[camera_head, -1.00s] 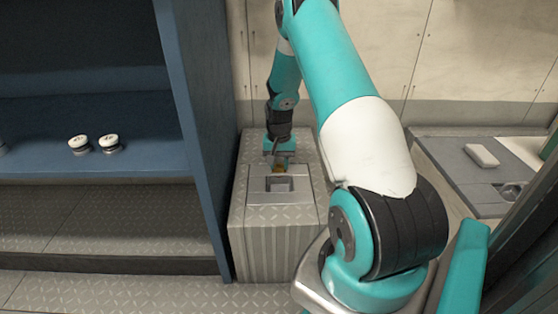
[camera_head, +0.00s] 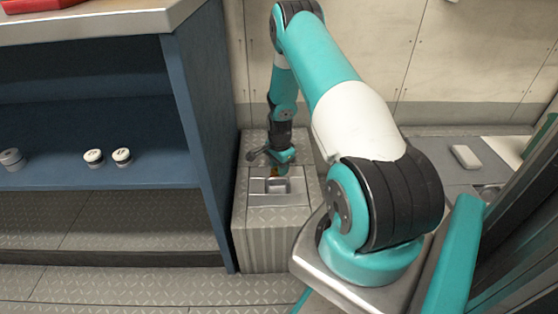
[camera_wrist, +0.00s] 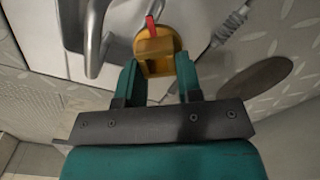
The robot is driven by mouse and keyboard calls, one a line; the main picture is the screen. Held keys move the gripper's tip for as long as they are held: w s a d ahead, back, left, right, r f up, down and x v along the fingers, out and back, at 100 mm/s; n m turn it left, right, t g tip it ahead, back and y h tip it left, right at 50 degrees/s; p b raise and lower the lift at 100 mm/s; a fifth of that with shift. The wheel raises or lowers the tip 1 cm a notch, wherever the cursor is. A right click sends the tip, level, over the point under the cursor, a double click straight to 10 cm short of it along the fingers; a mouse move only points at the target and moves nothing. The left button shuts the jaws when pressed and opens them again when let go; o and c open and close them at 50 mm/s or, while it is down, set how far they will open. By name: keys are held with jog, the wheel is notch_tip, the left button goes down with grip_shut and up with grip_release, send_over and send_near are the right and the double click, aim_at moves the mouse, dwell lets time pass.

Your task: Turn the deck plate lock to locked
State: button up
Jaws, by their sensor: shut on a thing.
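The deck plate lock is a round yellow knob (camera_wrist: 158,65) with a raised grip and a red pointer, in the wrist view. The pointer aims toward the top of that picture. My gripper (camera_wrist: 157,58) is shut on the knob, with one teal finger on each side. In the head view my gripper (camera_head: 282,165) points down at the deck plate (camera_head: 262,199) on top of a grey tread-plate box (camera_head: 262,245). The knob is mostly hidden there. A metal recessed handle (camera_wrist: 92,40) lies left of the knob in the wrist view.
A blue shelf unit (camera_head: 205,130) stands close to the left of the box, with white-topped jars (camera_head: 93,158) on its shelf. A wall rises behind. A grey counter (camera_head: 430,160) with a white block (camera_head: 466,156) is at right.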

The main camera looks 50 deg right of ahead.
jog(key=m+p, duration=0.1)
jog(key=m, duration=0.1)
jog(key=m+p, duration=0.1)
jog(key=shift+s+a+r+m, duration=0.1)
jog(key=shift+s+r+m, duration=0.1)
jog(key=shift+m, duration=0.2)
jog(key=shift+s+a+f+m+p, duration=0.1)
jog(key=shift+m+p, duration=0.3)
jog(key=shift+m, duration=0.4)
jog(key=shift+f+m+p, duration=0.1)
jog(key=shift+m+p, duration=0.3)
jog(key=shift+m, duration=0.4)
jog(key=o, duration=0.9)
jog(key=shift+o, duration=0.2)
jog(key=shift+r, duration=0.1)
notch_tip(320, 180, up, 17)
jog(key=p, duration=0.5)
jog(key=shift+r, duration=0.15)
